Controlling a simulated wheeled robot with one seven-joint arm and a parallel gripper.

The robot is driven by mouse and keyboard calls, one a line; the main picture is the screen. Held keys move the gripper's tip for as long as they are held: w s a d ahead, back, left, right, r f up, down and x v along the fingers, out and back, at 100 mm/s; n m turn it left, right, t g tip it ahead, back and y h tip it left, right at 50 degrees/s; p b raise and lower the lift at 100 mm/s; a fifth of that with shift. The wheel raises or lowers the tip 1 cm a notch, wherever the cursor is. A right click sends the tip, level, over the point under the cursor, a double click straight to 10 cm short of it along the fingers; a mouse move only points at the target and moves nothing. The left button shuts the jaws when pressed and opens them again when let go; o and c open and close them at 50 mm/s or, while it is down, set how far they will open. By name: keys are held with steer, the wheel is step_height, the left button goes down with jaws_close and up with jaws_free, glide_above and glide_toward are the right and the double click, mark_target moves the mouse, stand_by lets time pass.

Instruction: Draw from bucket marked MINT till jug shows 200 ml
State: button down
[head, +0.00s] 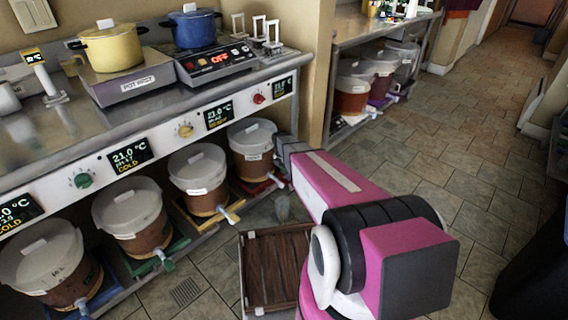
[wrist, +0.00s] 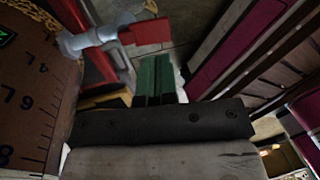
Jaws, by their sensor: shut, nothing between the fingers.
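Several lidded buckets stand on the low shelf in the head view; their labels are too small to read, so I cannot tell which is MINT. The rightmost in that row (head: 252,148) sits on a red tray beside my arm. In the wrist view, a brown bucket with litre marks (wrist: 35,90) fills the left side. Its pale tap (wrist: 88,40) has a red lever (wrist: 146,32). My gripper (wrist: 153,62) is shut and empty, its green fingertips just below the lever in the picture.
A dark wooden slatted crate or platform (head: 275,265) is on the floor below my arm. The counter (head: 60,135) above holds a yellow pot (head: 110,48) and a blue pot (head: 192,28). The tiled floor (head: 480,130) at right is clear.

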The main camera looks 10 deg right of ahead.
mark_target(287, 182)
steer(key=shift+s+d+f, duration=0.1)
steer(key=shift+s+f, duration=0.05)
steer(key=shift+f, duration=0.75)
steer(key=shift+s+d+f, duration=0.1)
steer(key=shift+f, duration=0.8)
steer(key=shift+s+d+f, duration=0.1)
steer(key=shift+s+f, duration=0.05)
steer(key=shift+f, duration=0.75)
steer(key=shift+s, duration=0.1)
